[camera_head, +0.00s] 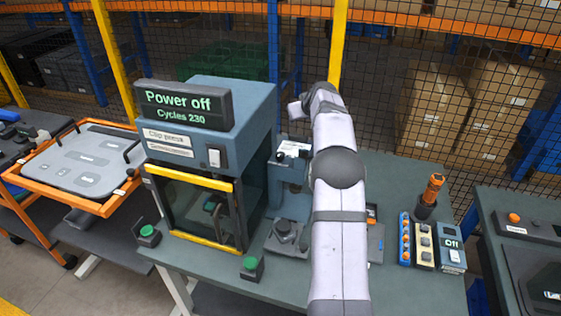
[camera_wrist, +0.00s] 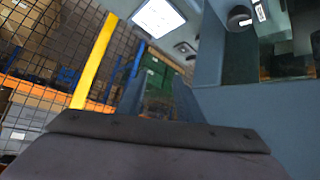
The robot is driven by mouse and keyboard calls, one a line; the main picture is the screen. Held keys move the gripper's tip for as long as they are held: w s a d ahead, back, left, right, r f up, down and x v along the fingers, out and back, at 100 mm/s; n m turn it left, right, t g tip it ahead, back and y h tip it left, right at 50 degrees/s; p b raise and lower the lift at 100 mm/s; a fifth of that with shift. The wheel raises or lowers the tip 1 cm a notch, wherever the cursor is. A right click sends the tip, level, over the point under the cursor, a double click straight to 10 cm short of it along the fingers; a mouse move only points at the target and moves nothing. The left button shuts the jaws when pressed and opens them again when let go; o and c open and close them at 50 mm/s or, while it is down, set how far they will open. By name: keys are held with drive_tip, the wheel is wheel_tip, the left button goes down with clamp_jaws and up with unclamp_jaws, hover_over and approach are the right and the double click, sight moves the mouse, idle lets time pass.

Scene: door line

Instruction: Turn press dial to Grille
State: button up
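The clip press (camera_head: 215,105) is a blue-grey cabinet on the bench, with a dark front window framed in yellow. Its display (camera_head: 183,104) reads "Power off" and "Cycles 230". I cannot make out a dial marked Grille in either view. My arm stands right of the cabinet, and its far end bends left behind the cabinet's right side. In the wrist view, a dark bar of my gripper (camera_wrist: 158,132) fills the lower edge.
A smaller blue-grey press (camera_head: 287,185) stands between cabinet and arm, partly hidden. Green buttons (camera_head: 251,264) (camera_head: 148,232) sit at the bench front. A box reading "Off" (camera_head: 452,255) and an orange-handled tool (camera_head: 432,188) are at right. Wire mesh stands behind.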

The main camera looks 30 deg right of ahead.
wheel_tip(320, 180, down, 2)
drive_tip(key=w+m+t+h+b, duration=0.2)
drive_tip(key=m+t+h+b, duration=0.3)
drive_tip(key=t+h+b, duration=0.1)
drive_tip(key=b, duration=0.3)
approach(280, 158)
drive_tip(key=x, duration=0.4)
drive_tip(key=shift+w+f, duration=0.15)
drive_tip(key=shift+p+x, duration=1.3)
drive_tip(key=shift+x, duration=1.3)
drive_tip(key=shift+p+x, duration=0.4)
drive_tip(key=shift+x, duration=0.65)
